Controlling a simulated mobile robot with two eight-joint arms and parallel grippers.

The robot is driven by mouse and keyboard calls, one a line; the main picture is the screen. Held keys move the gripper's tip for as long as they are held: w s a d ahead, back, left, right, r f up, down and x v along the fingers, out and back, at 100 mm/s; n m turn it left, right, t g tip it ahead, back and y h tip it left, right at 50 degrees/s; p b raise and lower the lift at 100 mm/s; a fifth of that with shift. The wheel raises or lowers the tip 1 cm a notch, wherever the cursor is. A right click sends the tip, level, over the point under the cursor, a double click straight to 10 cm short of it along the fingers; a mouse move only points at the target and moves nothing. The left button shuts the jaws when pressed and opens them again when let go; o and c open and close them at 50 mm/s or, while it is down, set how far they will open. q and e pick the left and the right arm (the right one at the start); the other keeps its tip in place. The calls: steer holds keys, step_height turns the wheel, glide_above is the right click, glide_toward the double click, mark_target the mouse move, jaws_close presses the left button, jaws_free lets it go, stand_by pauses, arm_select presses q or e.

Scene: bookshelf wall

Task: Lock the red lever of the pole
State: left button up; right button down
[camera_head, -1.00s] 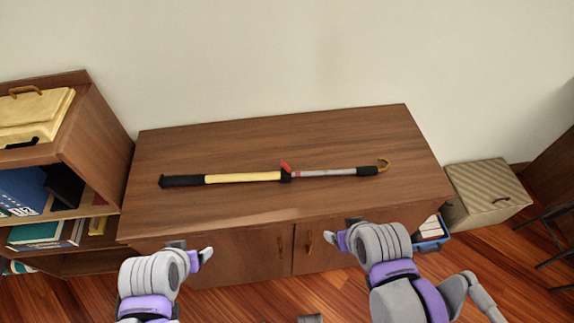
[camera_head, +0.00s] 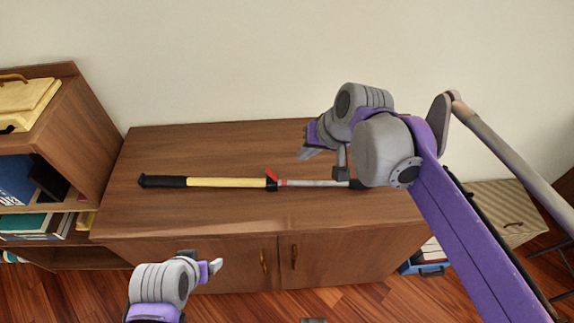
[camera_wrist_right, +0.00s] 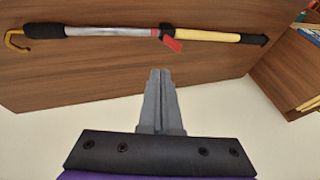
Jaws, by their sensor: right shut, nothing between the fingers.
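The pole (camera_head: 228,183) lies along the wooden cabinet top, with black and yellow sections on the left and a thin silver section on the right. Its red lever (camera_head: 271,175) stands up at an angle from the black collar near the middle. In the right wrist view the red lever (camera_wrist_right: 172,44) sticks out beside the pole (camera_wrist_right: 100,31). My right gripper (camera_head: 318,153) is above the cabinet top, behind the silver section, shut and empty. In its wrist view the fingertips (camera_wrist_right: 160,72) are together, apart from the lever. My left gripper (camera_head: 205,265) is in front of the cabinet, its jaws unclear.
The cabinet top (camera_head: 190,215) is otherwise clear. A wall (camera_head: 230,60) rises behind it. A bookshelf (camera_head: 90,145) stands at the left. A striped box (camera_head: 500,210) and a blue bin (camera_head: 425,268) are on the right.

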steer(key=shift+w+a+r, duration=0.2)
steer(key=shift+w+a, duration=0.05)
steer(key=shift+w, duration=0.25)
steer(key=b, duration=0.1)
glide_toward(270, 170)
step_height(270, 170, down, 3)
steer(key=w+d, duration=0.2)
steer(key=a, duration=0.1)
steer(key=a+f, duration=0.1)
steer(key=shift+a+f, duration=0.6)
steer(key=shift+a, duration=0.2)
